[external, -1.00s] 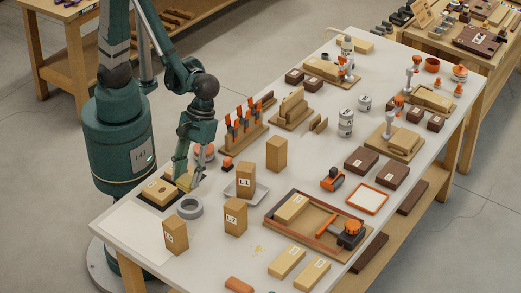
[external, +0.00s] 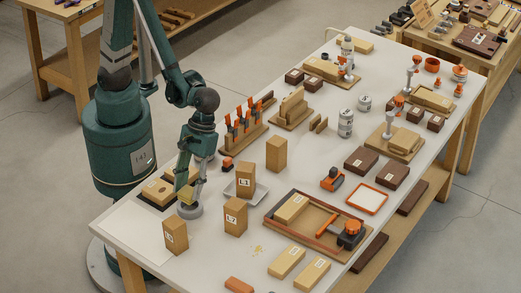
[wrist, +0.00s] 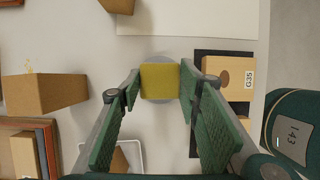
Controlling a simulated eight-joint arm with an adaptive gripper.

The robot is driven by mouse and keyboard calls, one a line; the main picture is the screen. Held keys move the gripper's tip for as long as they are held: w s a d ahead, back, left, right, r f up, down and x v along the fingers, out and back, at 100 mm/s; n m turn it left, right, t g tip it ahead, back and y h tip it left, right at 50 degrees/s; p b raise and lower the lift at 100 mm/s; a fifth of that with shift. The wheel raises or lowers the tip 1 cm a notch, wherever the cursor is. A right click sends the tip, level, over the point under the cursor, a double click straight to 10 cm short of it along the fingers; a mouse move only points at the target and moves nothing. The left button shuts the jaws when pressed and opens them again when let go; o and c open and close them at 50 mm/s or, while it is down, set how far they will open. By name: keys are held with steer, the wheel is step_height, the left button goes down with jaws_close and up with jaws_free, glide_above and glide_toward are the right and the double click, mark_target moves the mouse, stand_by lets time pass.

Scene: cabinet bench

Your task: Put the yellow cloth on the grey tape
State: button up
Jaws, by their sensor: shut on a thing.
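The yellow cloth (wrist: 160,82) is a small yellow square between my fingers in the wrist view. My gripper (wrist: 159,85) is shut on it, with a green finger at each side. The grey tape (external: 189,211), a round grey roll, lies on the bench directly below my gripper in the external view. Its grey rim also shows behind the cloth in the wrist view (wrist: 159,56). The cloth overlaps most of the tape there. I cannot tell whether the cloth touches it.
A wooden block marked G35 (wrist: 228,78) sits on a dark mat beside the tape. Upright wooden blocks stand nearby, one in front (external: 175,235) and one to the right (external: 236,216). A white sheet (external: 130,231) lies flat at the bench's near left end.

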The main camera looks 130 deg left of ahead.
steer(key=shift+f, duration=1.3)
steer(key=shift+f+b, duration=0.1)
steer(key=shift+b, duration=0.25)
steer(key=o, duration=0.7)
steer(key=shift+o, duration=0.2)
steer(key=p+v, duration=0.2)
steer(key=v, duration=1)
steer(key=shift+p, duration=0.4)
